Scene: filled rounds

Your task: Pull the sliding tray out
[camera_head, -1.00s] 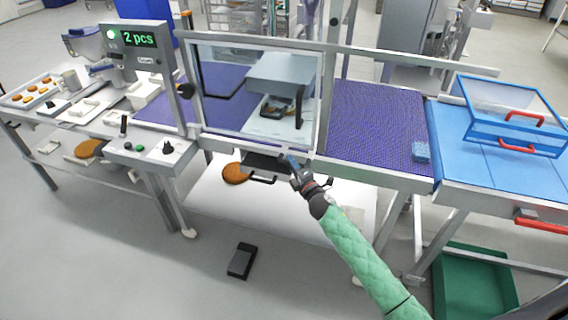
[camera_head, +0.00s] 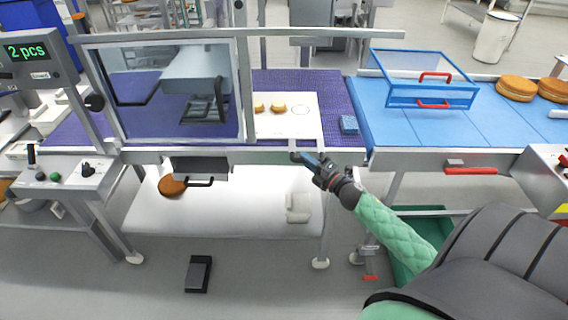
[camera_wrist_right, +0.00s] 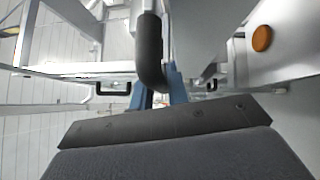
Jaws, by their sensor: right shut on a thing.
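The sliding tray (camera_head: 308,128) is a white plate lying to the right of the clear guard (camera_head: 165,90), over the purple belt. Two small filled rounds (camera_head: 278,108) sit on it, beside an empty circle outline. My right gripper (camera_head: 298,157) is at the tray's front edge, shut on what looks like its dark handle. In the right wrist view a black handle bar (camera_wrist_right: 150,55) stands at the blue fingers (camera_wrist_right: 160,93); the exact grip is partly hidden. My left gripper is not in view.
A machine head (camera_head: 197,75) stands behind the guard. A blue-framed clear cover (camera_head: 425,80) stands on the blue belt (camera_head: 400,125). A black pedal (camera_head: 198,273) is on the floor. A dark drawer-like box (camera_head: 200,166) hangs below.

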